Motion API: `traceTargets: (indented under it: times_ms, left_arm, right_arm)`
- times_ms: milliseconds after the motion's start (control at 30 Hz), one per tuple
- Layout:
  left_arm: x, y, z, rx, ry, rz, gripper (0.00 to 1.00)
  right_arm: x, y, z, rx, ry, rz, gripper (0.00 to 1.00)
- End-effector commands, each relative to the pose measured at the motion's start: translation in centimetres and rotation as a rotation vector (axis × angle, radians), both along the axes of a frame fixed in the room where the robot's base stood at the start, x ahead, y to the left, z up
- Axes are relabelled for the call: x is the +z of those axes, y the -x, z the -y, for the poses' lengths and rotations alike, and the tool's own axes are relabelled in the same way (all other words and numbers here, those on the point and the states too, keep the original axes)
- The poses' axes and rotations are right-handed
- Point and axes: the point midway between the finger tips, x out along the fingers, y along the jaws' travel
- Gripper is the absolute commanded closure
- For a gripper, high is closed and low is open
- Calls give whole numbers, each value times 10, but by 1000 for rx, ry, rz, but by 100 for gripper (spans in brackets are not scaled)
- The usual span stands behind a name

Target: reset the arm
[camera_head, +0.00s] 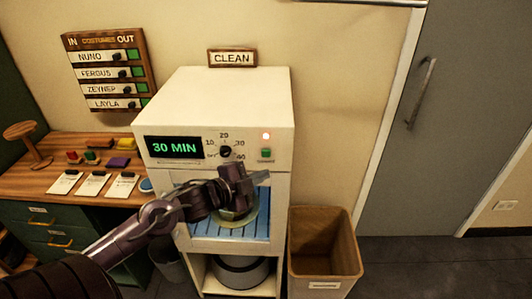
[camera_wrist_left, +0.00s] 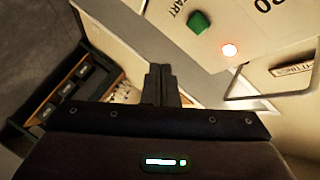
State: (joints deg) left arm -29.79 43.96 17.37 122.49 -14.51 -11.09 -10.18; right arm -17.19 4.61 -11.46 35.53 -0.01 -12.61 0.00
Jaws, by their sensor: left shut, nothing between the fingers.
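My left arm comes in from the lower left in the head view. My left gripper (camera_head: 236,175) is in front of the white cleaning machine (camera_head: 225,98), below its dial (camera_head: 225,151). In the left wrist view the fingers (camera_wrist_left: 161,84) are together, with nothing between them. The green start button (camera_head: 266,153) and lit red lamp (camera_head: 266,135) are up and right of the gripper; the button also shows in the wrist view (camera_wrist_left: 198,22), apart from the fingers. The display (camera_head: 173,147) reads 30 MIN. A pale rounded item (camera_head: 240,215), partly hidden by my gripper, is in the blue-slatted chamber.
A wooden desk (camera_head: 50,180) with cards and small coloured items stands left. A name board (camera_head: 108,68) hangs above it. A brown bin (camera_head: 323,255) stands right of the machine. A grey door (camera_head: 450,120) is farther right, with clear floor before it.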

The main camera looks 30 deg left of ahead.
Motion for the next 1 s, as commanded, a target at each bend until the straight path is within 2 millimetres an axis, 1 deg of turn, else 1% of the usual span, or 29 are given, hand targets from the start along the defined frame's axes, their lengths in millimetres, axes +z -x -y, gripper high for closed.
traceTargets:
  times_ms: [767,867,967,1000]
  left_arm:
    - [-1,0,0,1,1,-1,100]
    - [-14,-1,-8,24,15,-19,100]
    - [-52,-1,-29,89,57,-71,100]
    - [-74,0,-40,126,82,-103,100]
  right_arm:
    - [0,0,0,0,0,0,49]
    - [-2,0,0,0,0,0,49]
    - [-5,0,0,0,0,0,49]
    - [-7,0,0,0,0,0,49]
